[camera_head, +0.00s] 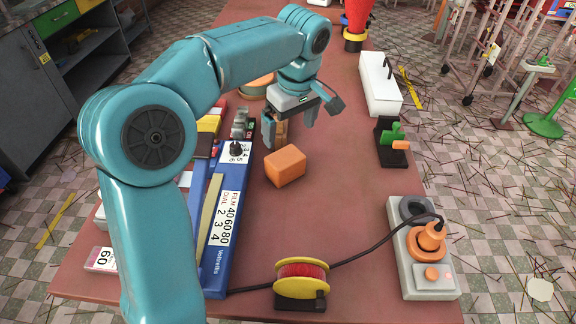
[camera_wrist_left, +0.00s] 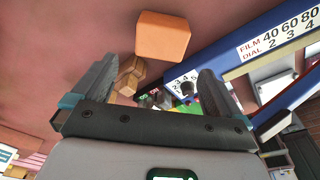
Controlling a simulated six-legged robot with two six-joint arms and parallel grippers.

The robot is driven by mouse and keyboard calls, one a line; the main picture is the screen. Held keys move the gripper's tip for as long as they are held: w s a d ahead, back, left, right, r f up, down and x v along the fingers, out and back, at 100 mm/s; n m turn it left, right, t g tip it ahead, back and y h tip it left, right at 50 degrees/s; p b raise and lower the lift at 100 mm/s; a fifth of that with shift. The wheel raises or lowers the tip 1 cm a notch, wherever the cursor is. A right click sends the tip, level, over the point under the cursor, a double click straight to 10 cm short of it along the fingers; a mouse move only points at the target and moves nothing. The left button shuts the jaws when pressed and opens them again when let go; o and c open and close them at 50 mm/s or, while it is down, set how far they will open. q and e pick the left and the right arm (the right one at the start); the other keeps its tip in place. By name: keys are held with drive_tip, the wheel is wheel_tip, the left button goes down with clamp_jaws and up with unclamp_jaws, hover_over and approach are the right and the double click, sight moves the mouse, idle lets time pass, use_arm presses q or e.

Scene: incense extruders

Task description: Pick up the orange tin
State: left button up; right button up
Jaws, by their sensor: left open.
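An orange box-shaped block (camera_head: 285,166), the likeliest orange tin, lies on the reddish table just in front of my left gripper (camera_head: 289,134). In the left wrist view the orange block (camera_wrist_left: 163,36) sits beyond the fingertips, between their lines and apart from them. My left gripper (camera_wrist_left: 158,72) is open, with nothing held. Small wooden blocks (camera_wrist_left: 130,76) show close to one finger; whether they touch it I cannot tell. A round, low orange-tan thing (camera_head: 257,88) stands farther back, partly hidden by my arm. My right gripper is not in view.
A long blue device (camera_head: 222,215) with number labels lies left of the orange block. A yellow-red spool (camera_head: 301,281) with a black cable is near the front. A grey-orange unit (camera_head: 425,255), a green-black device (camera_head: 392,145) and a white box (camera_head: 379,84) line the right edge. The middle-right tabletop is clear.

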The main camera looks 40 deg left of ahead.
sight(285, 157)
use_arm(q)
drive_tip(key=f, duration=0.3)
drive_tip(key=a+f+b, duration=0.1)
drive_tip(key=f, duration=0.7)
drive_tip(key=shift+a, duration=0.3)
drive_tip(key=c, duration=0.9)
wheel_tip(285, 157, up, 20)
drive_tip(key=p, duration=0.4)
